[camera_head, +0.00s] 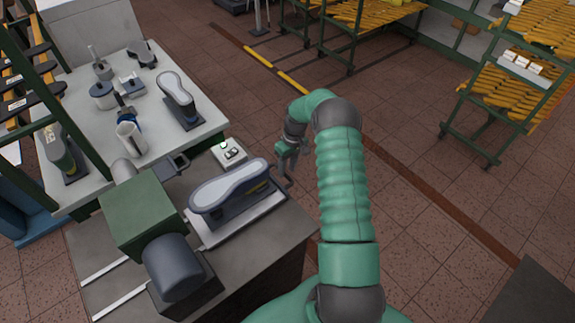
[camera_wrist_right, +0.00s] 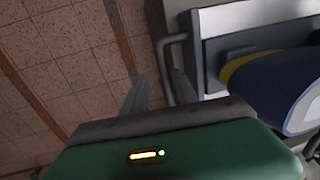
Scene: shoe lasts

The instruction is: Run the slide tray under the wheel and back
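The light grey slide tray (camera_head: 243,224) lies on the machine's table and carries a shoe last (camera_head: 230,188) with a pale sole face and blue sides. A bent dark handle (camera_wrist_right: 167,65) stands out from the tray's end. My right gripper (camera_head: 286,157) is at that handle, beyond the table's edge. In the right wrist view its fingers (camera_wrist_right: 158,92) are apart, with the handle bar between them, closer to the right finger. The green machine housing (camera_head: 140,210) stands left of the tray; I cannot clearly make out the wheel. My left gripper is not in view.
Two pale rails (camera_head: 120,301) run on the grey table left of the housing. A small switch box (camera_head: 229,153) sits behind the tray. A white bench (camera_head: 193,131) with another last, a mug and pots stands behind. Floor to the right is open, with racks beyond.

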